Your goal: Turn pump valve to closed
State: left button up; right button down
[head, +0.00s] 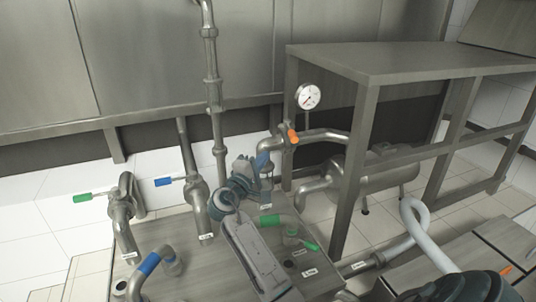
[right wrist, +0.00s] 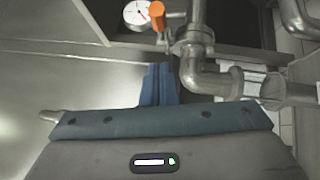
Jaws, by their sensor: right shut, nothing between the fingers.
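My right gripper (head: 262,163) is shut and empty, with its blue fingers in front of the pipework; its shut fingers also show in the right wrist view (right wrist: 158,82). A valve with an orange handle (head: 293,136) sits on the pipe just beyond and to the right of the gripper, below a round gauge. In the right wrist view the orange handle (right wrist: 157,13) stands upright, above the fingertips and apart from them. The labels are too small to read, so I cannot tell which valve is the pump valve. My left gripper is not in view.
Other valves have green handles (head: 82,198) and blue handles (head: 163,182) at the left. A round gauge (head: 308,96) hangs by a metal frame table (head: 390,62). A horizontal metal tank (head: 385,174) lies under the frame. Pipes stand close around the gripper.

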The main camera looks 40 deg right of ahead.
aim_at(290, 130)
pick_arm(q)
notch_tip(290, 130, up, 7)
jog(key=p, duration=0.5)
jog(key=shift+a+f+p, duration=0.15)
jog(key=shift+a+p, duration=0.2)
jog(key=shift+p, duration=0.05)
pick_arm(e)
jog(key=w+d+r, duration=0.1)
jog(key=d, duration=0.9)
jog(key=shift+d+r, duration=0.25)
jog(key=shift+d, duration=0.05)
jog(key=shift+w, duration=0.1)
